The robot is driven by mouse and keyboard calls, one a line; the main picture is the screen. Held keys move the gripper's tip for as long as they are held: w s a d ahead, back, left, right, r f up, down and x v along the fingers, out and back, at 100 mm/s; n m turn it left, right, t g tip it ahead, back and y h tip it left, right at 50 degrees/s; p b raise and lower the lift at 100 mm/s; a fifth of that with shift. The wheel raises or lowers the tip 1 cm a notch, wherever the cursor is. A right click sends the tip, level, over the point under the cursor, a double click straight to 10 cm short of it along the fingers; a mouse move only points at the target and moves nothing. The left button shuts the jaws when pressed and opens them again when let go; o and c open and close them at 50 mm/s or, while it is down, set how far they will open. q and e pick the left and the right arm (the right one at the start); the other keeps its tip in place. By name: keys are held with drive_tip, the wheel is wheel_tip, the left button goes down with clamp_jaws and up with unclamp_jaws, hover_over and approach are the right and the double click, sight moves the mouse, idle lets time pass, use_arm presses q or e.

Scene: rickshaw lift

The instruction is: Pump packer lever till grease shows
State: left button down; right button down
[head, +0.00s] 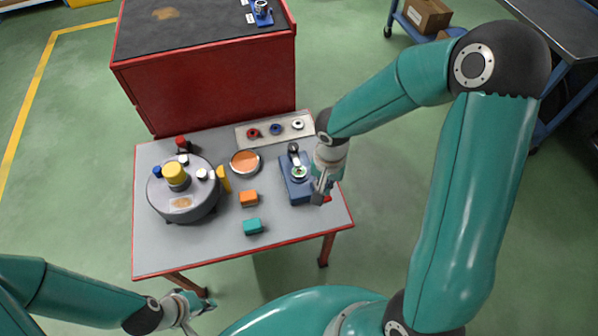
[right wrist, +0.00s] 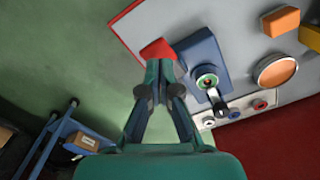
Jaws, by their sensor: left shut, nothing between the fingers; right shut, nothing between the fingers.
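The packer (head: 297,188) is a blue box at the right side of the grey table, and it also shows in the right wrist view (right wrist: 203,55). Its lever (head: 293,149) has a dark knob and points toward the back of the table; it also shows in the right wrist view (right wrist: 219,105). A pale green ring with a reddish centre (right wrist: 207,82) is on the packer's top. I cannot tell whether grease shows. My right gripper (head: 319,198) is shut and empty beside the packer's right side. My left gripper (head: 208,303) is shut and empty off the table's front edge.
A red block (right wrist: 157,49) lies just beyond my right fingertips; contact is unclear. A round grey drum (head: 185,207) stands at left. An orange dish (head: 245,162), orange block (head: 249,198) and teal block (head: 253,226) lie mid-table. A red cabinet (head: 215,85) stands behind.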

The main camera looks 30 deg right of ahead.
drive_tip(key=shift+f+b, duration=2.35)
drive_tip(key=shift+b, duration=0.25)
drive_tip(key=shift+r+p, duration=2.95)
drive_tip(key=shift+r, duration=1.45)
drive_tip(key=shift+a+f, duration=0.1)
drive_tip(key=shift+f, duration=0.05)
